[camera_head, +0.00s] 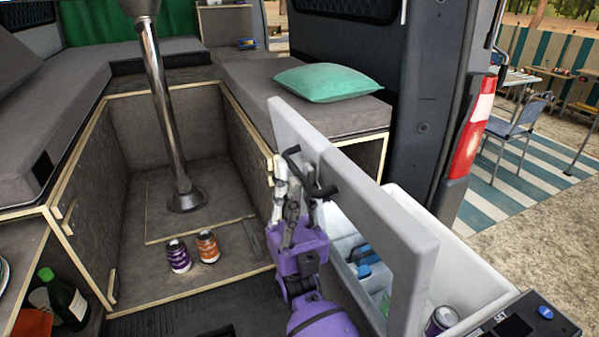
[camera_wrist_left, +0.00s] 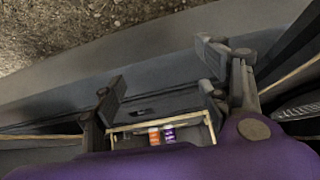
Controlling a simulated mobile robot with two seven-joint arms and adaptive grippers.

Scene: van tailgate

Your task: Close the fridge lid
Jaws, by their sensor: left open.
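The fridge lid (camera_head: 368,205), a thick light grey panel, stands raised and steeply upright along the left side of the white fridge box (camera_head: 480,290). The box is open, with a can and blue items inside. My left gripper (camera_wrist_left: 170,85) shows only in the left wrist view, open and empty.
A purple can (camera_head: 178,256) and an orange can (camera_head: 207,247) stand on the van floor near the metal table post (camera_head: 168,110). A bench with a green pillow (camera_head: 325,82) is behind the lid. A green bottle (camera_head: 65,298) is at lower left.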

